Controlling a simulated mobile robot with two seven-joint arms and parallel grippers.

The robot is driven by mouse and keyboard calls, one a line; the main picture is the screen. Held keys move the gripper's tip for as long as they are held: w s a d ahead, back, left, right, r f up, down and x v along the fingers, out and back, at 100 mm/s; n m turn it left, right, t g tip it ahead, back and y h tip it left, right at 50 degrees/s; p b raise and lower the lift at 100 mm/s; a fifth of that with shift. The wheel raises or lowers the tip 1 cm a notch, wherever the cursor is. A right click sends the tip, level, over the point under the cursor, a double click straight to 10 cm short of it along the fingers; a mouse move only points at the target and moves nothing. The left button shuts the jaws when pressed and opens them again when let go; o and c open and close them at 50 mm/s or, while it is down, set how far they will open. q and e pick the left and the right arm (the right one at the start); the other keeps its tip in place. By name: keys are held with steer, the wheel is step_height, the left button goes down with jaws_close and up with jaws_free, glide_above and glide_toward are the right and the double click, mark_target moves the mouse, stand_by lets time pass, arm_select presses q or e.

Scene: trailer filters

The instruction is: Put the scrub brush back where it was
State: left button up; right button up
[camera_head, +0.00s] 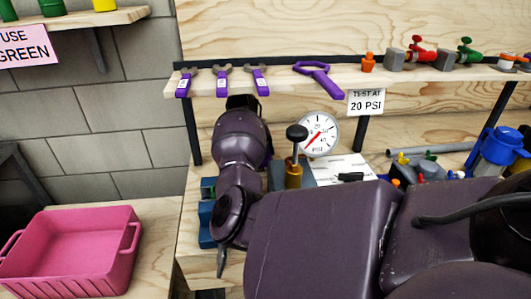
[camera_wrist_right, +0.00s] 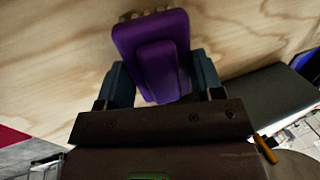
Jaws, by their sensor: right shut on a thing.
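The purple scrub brush (camera_wrist_right: 160,60) shows in the right wrist view, with beige bristle tufts along its upper edge. My right gripper (camera_wrist_right: 160,82) is shut on it, with one grey-blue finger at each side. Pale plywood (camera_wrist_right: 60,75) lies beyond the brush; I cannot tell whether the brush touches it. My left gripper is in neither view.
A shelf (camera_head: 400,77) holds several purple tools (camera_head: 222,80) and fittings. A pressure gauge (camera_head: 319,133) and a black-knobbed brass valve (camera_head: 294,172) stand behind my arm. A pink bin (camera_head: 75,250) sits at the left. Blue parts (camera_head: 500,146) crowd the right.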

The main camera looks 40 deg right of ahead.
steer(key=shift+f, duration=0.1)
steer(key=o, duration=0.9)
